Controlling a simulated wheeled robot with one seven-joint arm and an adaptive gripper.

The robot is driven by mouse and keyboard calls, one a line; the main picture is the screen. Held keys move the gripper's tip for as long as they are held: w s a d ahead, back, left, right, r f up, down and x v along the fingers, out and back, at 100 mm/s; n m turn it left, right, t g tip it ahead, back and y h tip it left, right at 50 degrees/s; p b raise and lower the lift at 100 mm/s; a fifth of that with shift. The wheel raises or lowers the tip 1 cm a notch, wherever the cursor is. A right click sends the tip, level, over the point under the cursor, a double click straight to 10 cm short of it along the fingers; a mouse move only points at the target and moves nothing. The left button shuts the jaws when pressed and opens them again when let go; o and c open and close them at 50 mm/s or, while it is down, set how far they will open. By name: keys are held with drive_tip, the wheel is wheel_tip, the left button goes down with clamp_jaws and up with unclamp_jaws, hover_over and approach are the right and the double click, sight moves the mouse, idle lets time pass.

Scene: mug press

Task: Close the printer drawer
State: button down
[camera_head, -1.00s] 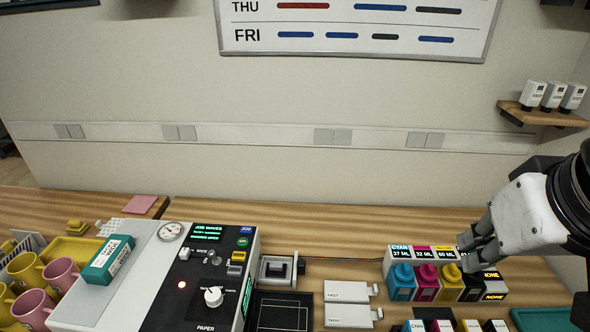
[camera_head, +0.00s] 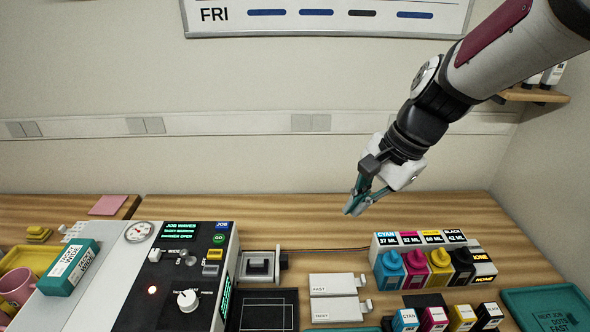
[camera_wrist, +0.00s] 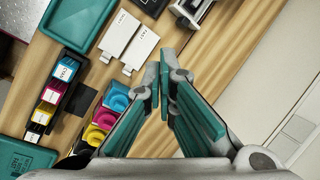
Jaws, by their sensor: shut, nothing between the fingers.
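The printer (camera_head: 165,265) is a white and black machine at lower left, with a knob, buttons, a red light and a green-lettered screen whose last line seems to read "DRAWER OPEN". A flat dark tray (camera_head: 265,308) with a white outline juts out at its right side; it looks like the drawer, and the frame's bottom edge cuts it off. My gripper (camera_head: 354,208) is shut and empty, raised above the table to the right of the printer and tray. In the wrist view its teal fingers (camera_wrist: 164,88) meet at the tips above bare wood.
Ink bottles (camera_head: 390,270) in several colours stand in a labelled rack right of centre. Two white cards (camera_head: 335,285) lie between tray and rack. A small grey device (camera_head: 258,266) sits behind the tray. Small ink boxes (camera_head: 435,320) and a teal tray (camera_head: 550,308) are at front right.

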sight(257, 261)
drive_tip(key=w+a+f+m, duration=0.2)
drive_tip(key=w+f, duration=0.1)
drive_tip(key=f, duration=0.6)
drive_tip(key=w+a+f+m+g+b, duration=0.1)
drive_tip(key=w+f+m, duration=0.2)
drive_tip(key=f, duration=0.6)
drive_tip(key=w+a+f+m+b, duration=0.1)
drive_tip(key=w+a+f+m, duration=0.1)
drive_tip(key=f, duration=0.7)
drive_tip(key=shift+w+a+f+m+g+y, duration=0.1)
drive_tip(key=shift+w+a+m+g+y, duration=0.1)
drive_tip(key=shift+w, duration=0.25)
drive_tip(key=shift+w+a+m+g+y, duration=0.1)
drive_tip(key=shift+w+a+g, duration=0.1)
drive_tip(key=shift+w, duration=0.2)
drive_tip(key=shift+a+r, duration=0.2)
drive_tip(key=shift+a, duration=1)
drive_tip(key=shift+a+p, duration=0.35)
drive_tip(key=shift+a, duration=0.35)
drive_tip(key=shift+a, duration=0.1)
drive_tip(key=a, duration=1.1)
